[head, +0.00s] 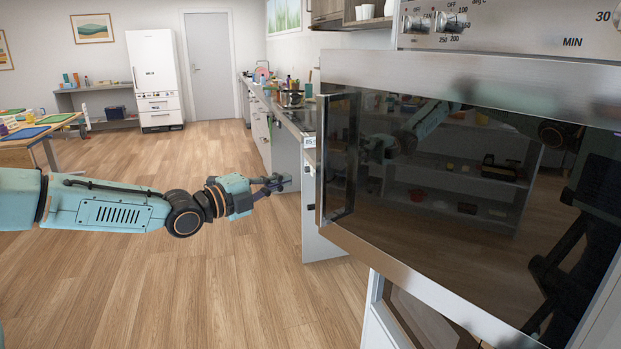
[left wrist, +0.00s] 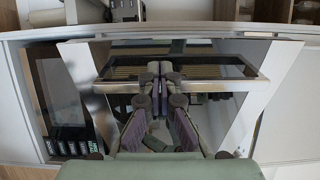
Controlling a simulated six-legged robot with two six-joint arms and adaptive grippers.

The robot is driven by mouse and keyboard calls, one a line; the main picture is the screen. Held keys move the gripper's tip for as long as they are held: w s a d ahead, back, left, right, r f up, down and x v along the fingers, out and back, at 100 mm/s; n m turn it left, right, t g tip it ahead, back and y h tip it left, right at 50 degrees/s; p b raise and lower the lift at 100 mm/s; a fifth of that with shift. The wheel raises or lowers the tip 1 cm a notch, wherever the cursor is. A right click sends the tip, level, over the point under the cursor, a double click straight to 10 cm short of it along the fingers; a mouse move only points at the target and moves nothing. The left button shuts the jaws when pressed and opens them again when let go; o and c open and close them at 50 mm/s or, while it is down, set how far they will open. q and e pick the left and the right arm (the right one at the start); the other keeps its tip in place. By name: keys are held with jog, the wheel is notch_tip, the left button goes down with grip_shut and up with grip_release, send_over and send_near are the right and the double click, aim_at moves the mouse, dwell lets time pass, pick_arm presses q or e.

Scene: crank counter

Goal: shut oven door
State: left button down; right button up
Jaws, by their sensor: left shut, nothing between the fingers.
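The oven door (head: 470,170) is a large dark glass panel with a steel frame at the right of the head view. Its left edge juts out past the oven body, so it appears ajar. The upright handle (head: 322,165) is on its left side. My left gripper (head: 283,182) is shut and empty, left of the handle and apart from it in the picture. In the left wrist view, my shut left fingers (left wrist: 155,70) point at a metal-edged bar (left wrist: 180,87), apparently the handle; contact cannot be told. My right gripper is not directly visible.
The oven's control panel (head: 510,25) with knobs is above the door. A counter (head: 285,110) with a pot runs back beyond the gripper. A table (head: 25,145) stands at the far left. The wooden floor (head: 200,290) is clear in front.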

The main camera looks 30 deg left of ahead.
pick_arm(q)
jog(key=b+x, duration=0.4)
jog(key=x, duration=0.5)
jog(key=shift+b, duration=0.3)
dwell(0.9)
dwell(0.5)
